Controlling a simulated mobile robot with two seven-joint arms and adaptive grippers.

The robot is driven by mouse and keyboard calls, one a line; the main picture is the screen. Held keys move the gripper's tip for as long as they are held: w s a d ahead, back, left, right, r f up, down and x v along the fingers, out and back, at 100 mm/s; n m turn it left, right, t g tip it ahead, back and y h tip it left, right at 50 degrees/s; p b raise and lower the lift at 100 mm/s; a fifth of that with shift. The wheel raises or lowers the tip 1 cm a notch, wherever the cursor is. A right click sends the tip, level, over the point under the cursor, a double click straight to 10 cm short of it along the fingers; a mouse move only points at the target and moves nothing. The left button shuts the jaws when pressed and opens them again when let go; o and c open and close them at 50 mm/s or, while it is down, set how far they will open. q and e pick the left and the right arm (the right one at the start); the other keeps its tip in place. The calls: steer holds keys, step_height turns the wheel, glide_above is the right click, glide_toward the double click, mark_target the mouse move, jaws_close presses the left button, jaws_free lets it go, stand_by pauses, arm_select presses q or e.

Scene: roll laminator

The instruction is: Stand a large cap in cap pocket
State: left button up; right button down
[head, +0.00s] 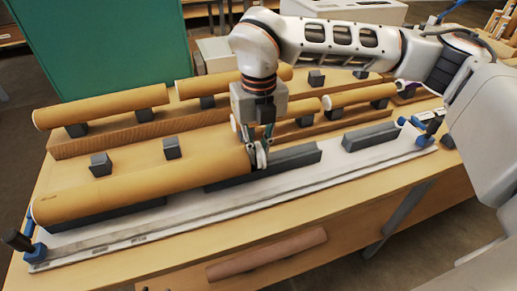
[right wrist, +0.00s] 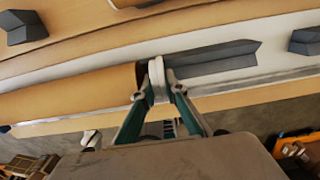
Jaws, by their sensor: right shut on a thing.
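A white disc-shaped cap (head: 260,157) is at the right end of the long brown roll (head: 150,185) in the head view. My right gripper (head: 263,147) reaches down from above and is shut on this cap. In the right wrist view, the cap (right wrist: 157,77) stands edge-on between the fingertips (right wrist: 158,92), right beside the end of the roll (right wrist: 80,92). I cannot tell whether the cap still touches the roll. I cannot pick out the cap pocket for certain in either view. My left gripper is not in view.
The roll lies on dark grey cradles above a long white bed (head: 190,215). A bare dark cradle (head: 365,137) sits farther right. Smaller brown rolls (head: 100,106) lie on the raised wooden step behind. A green panel (head: 115,45) stands at the back left. A reddish roll (head: 268,254) lies below in front.

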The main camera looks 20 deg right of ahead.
steer(key=c, duration=2)
jaws_free()
steer(key=shift+o, duration=0.2)
steer(key=shift+d, duration=0.1)
steer(key=shift+s, duration=0.1)
steer(key=shift+r, duration=0.3)
step_height(320, 180, up, 12)
steer(key=shift+f, duration=0.25)
steer(key=shift+d, duration=0.1)
